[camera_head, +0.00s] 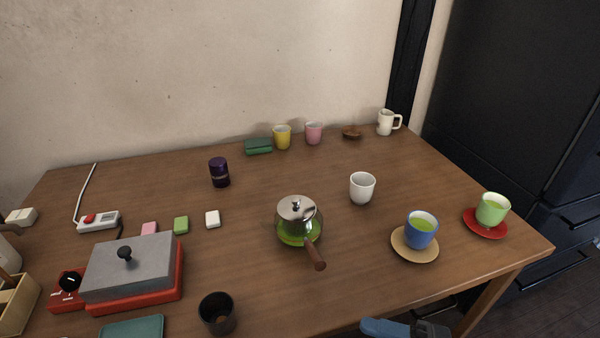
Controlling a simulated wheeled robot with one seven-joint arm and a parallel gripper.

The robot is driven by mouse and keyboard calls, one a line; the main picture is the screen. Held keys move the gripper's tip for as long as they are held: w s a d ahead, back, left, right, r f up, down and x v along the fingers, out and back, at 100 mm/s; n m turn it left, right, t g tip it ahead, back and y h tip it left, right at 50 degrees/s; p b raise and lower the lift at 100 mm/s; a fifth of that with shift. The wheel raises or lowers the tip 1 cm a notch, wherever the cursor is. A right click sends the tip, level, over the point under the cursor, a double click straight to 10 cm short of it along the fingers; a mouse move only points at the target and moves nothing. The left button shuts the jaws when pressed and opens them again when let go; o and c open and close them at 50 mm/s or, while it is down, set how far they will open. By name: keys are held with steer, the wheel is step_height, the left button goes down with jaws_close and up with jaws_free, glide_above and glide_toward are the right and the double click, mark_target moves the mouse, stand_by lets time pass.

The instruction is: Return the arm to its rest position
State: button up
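What looks like my gripper (392,327) shows only in part at the bottom edge, right of the middle, as a blue piece beside a dark grey one. It is at the front edge of the wooden table (340,275), below the blue cup (421,230) in the picture and apart from it. The rest of my arm is out of the picture. Both fingertips cannot be made out, so its opening is hidden. I see nothing held in the visible part.
A glass teapot (297,225) with green liquid stands mid-table, its wooden handle toward the front. The blue cup sits on a tan saucer (402,251), a green cup (492,209) on a red saucer (473,227). A dark tumbler (217,313) and a red-based cooker (130,275) stand front left.

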steer(key=s+d+f+t+h+p, duration=0.1)
steer(key=s+d+f+t+h, duration=0.1)
steer(key=s+f+h, duration=0.4)
steer(key=s+d+f+t+h, duration=0.1)
steer(key=s+d+f+h, duration=0.25)
steer(key=s+h, duration=0.4)
steer(key=s+d+r+n+t+h, duration=0.1)
steer(key=s+d+r+n+t, duration=0.1)
steer(key=s+r, duration=0.4)
steer(key=s+d+r+n+t+h, duration=0.2)
steer(key=s+r+n, duration=0.3)
steer(key=r, duration=0.9)
steer(key=shift+s+d+n+t+p, duration=0.15)
steer(key=shift+s+n+t+p, duration=0.25)
steer(key=shift+s+t, duration=0.45)
steer(key=shift+r, duration=0.1)
